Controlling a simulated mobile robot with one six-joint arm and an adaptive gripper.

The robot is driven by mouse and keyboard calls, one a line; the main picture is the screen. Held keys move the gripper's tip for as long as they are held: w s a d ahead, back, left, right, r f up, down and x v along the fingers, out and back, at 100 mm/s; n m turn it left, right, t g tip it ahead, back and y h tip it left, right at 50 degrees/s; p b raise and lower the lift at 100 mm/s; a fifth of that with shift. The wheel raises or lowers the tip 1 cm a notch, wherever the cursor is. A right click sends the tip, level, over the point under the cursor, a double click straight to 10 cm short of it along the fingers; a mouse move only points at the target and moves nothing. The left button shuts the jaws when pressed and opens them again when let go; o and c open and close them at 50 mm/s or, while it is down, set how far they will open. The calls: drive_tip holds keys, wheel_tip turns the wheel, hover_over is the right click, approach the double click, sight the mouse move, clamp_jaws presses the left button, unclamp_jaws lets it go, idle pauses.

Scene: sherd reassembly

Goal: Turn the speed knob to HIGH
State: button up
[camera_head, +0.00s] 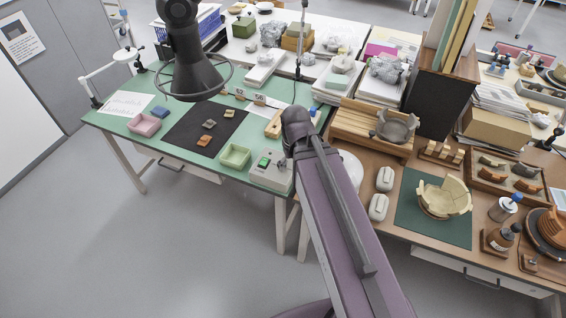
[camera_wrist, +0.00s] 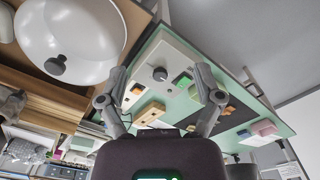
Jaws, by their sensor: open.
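The speed knob (camera_wrist: 160,73) is a dark round knob on a pale grey control box (camera_wrist: 178,62) with a lit green switch (camera_wrist: 182,80). In the head view the box (camera_head: 262,181) sits at the front right corner of the green-topped table. My gripper (camera_wrist: 160,70) is open and empty in the wrist view. The knob shows between its spread fingers, with no finger seen touching it. How far the fingers are above it is hard to tell. The knob's setting and any labels are too small to read. In the head view my arm hides the gripper.
A large white round dish (camera_wrist: 70,35) with a dark knob is close left in the wrist view. A green tray (camera_head: 235,156), a black mat (camera_head: 180,140) with sherds and a pink tray (camera_head: 145,125) lie left of the box. A wooden block (camera_head: 274,126) stands behind.

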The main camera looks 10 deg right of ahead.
drive_tip(key=w+f+n+b, duration=0.2)
drive_tip(key=w+f+n, duration=0.1)
drive_tip(key=w+n, duration=1.2)
drive_tip(key=shift+w+n+b, duration=0.2)
drive_tip(key=shift+n+b, duration=0.2)
drive_tip(key=shift+n, duration=1.6)
drive_tip(key=shift+f, duration=0.1)
wheel_tip(320, 180, down, 14)
drive_tip(key=b, duration=1.3)
drive_tip(key=shift+a+r+b, duration=0.1)
drive_tip(key=shift+r+b, duration=0.15)
drive_tip(key=shift+b, duration=0.15)
drive_tip(key=shift+c, duration=0.3)
